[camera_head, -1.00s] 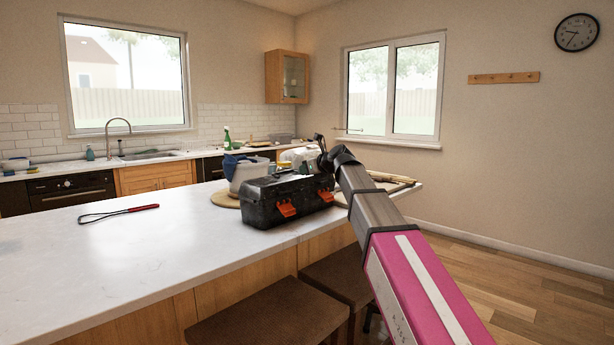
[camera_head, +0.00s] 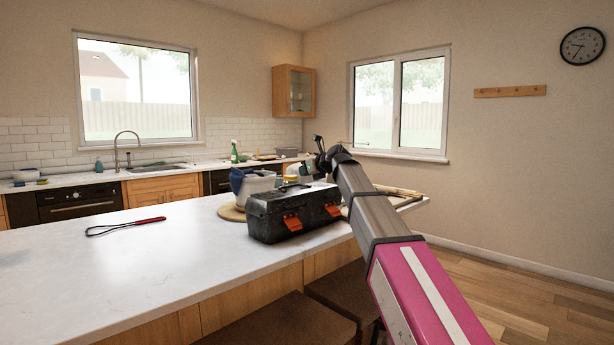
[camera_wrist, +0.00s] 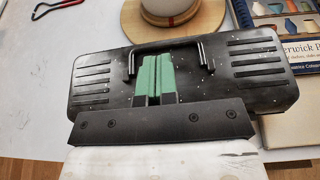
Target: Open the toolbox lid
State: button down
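The toolbox (camera_head: 268,217) is a black, scuffed case with two orange latches (camera_head: 292,222) on its front. It stands on the white counter with its lid shut. In the wrist view, the dark lid (camera_wrist: 262,70) shows ribbed panels and a black carry handle (camera_wrist: 165,46). My gripper (camera_wrist: 153,66) is over the middle of the lid, beside the handle. Its two green fingers are together, with nothing visible between them. I cannot tell whether they touch the lid or handle. In the head view, my arm crosses the toolbox's right end, and the fingertips cannot be made out.
A red-handled whisk (camera_head: 126,226) lies left on the counter (camera_head: 150,265). A pale pot (camera_head: 258,182) on a round wooden board (camera_head: 231,213) stands behind the toolbox. Books (camera_wrist: 290,60) lie beside it in the wrist view. Stools (camera_head: 265,320) stand below the counter's front edge.

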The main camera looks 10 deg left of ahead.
jog(key=shift+w+a+r, duration=0.85)
jog(key=shift+a+r, duration=0.05)
jog(key=shift+a, duration=0.2)
jog(key=w+a+r, duration=0.1)
jog(key=w+a, duration=0.3)
jog(key=a, duration=0.2)
jog(key=shift+w+r, duration=0.15)
jog(key=shift+w, duration=0.1)
dwell(1.5)
